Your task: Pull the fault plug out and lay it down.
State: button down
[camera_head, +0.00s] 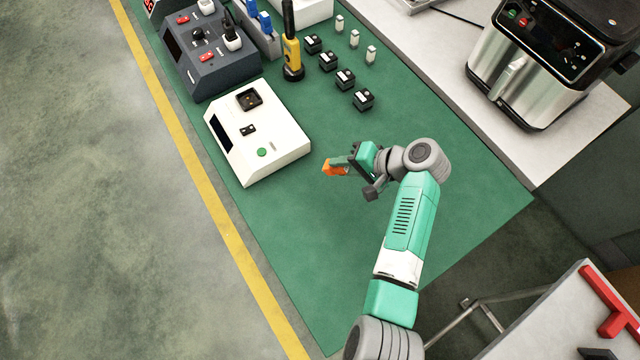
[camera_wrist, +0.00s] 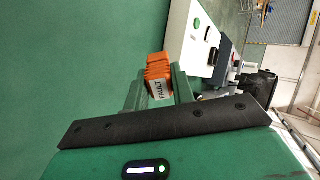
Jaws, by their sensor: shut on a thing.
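The orange fault plug (camera_head: 331,168) is in my gripper (camera_head: 343,163), just right of the white box's lower right corner and over the green mat (camera_head: 440,250). In the wrist view the orange plug (camera_wrist: 158,72) with a label reading FAULT sits between the two green fingers of my gripper (camera_wrist: 157,88). The fingers are shut on it. The white box (camera_head: 270,140) has a dark square socket at its top, a small dark double switch and a green button. The plug is apart from the box. I cannot tell its exact height above the mat.
A dark grey control box (camera_head: 215,55) stands behind the white box. A yellow handheld device (camera_head: 291,55) and several small black blocks (camera_head: 345,79) stand on the mat. A steel fryer (camera_head: 530,70) is at the right. The mat's lower part is clear.

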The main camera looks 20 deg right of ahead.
jog(key=shift+w+d+f, duration=0.1)
jog(key=shift+d+f, duration=0.45)
jog(key=shift+f, duration=0.05)
jog(key=shift+d+r+m+t, duration=0.1)
jog(key=shift+d+m+t, duration=0.15)
jog(key=shift+m+t, duration=0.05)
notch_tip(320, 180, down, 6)
jog(key=b, duration=0.6)
jog(key=shift+b, duration=0.4)
jog(key=c, duration=1.1)
grip_release()
jog(key=p+v, duration=0.2)
jog(key=v, duration=0.5)
jog(key=shift+s+d+r, duration=0.15)
jog(key=shift+s+r, duration=0.05)
jog(key=shift+s, duration=0.1)
